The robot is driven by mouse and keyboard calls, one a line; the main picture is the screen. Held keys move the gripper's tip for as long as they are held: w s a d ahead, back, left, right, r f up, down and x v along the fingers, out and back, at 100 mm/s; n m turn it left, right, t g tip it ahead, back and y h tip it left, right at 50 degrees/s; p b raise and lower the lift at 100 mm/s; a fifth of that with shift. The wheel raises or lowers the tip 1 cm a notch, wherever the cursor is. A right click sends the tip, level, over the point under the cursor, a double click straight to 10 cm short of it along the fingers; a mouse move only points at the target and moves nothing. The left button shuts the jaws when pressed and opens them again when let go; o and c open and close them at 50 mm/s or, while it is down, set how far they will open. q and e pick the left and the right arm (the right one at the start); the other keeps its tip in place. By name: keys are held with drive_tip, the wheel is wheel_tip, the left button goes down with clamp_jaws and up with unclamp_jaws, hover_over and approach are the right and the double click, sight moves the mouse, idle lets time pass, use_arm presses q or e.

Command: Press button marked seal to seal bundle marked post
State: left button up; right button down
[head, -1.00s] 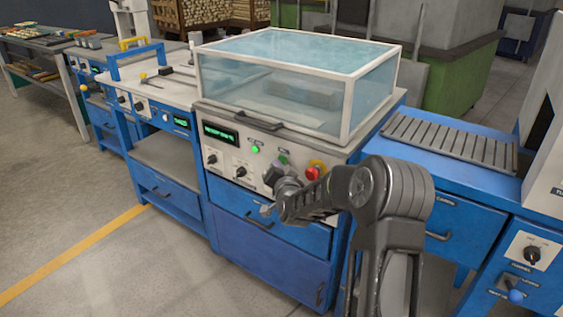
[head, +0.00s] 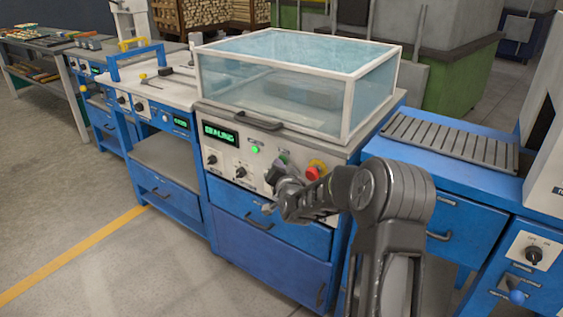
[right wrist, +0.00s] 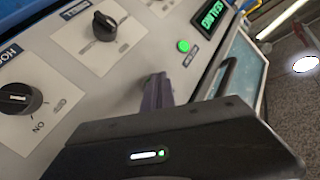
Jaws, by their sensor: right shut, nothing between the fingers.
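The sealing machine's panel (head: 225,160) has a lit display (head: 219,134) that reads "SEALING". My right gripper (head: 279,168) is shut and empty, with its tip at the panel by the green button (head: 283,158), which it largely hides. I cannot tell whether tip and button touch. In the right wrist view the shut fingers (right wrist: 158,90) meet the panel, and the button is hidden behind them. Under the closed clear hood (head: 270,82) a pale block shape (head: 290,93) shows faintly; no "post" marking is readable. My left gripper is out of view.
A slatted conveyor (head: 450,140) stands to the right. A workbench (head: 160,90) stands to the left.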

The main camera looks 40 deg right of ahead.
drive_tip(key=shift+s+a, duration=0.25)
drive_tip(key=shift+a, duration=0.45)
drive_tip(key=shift+a, duration=0.15)
drive_tip(key=a, duration=0.2)
drive_tip(key=s+a+b, duration=0.1)
drive_tip(key=a, duration=0.1)
drive_tip(key=shift+s+a, duration=0.2)
drive_tip(key=shift+a, duration=0.05)
idle(0.7)
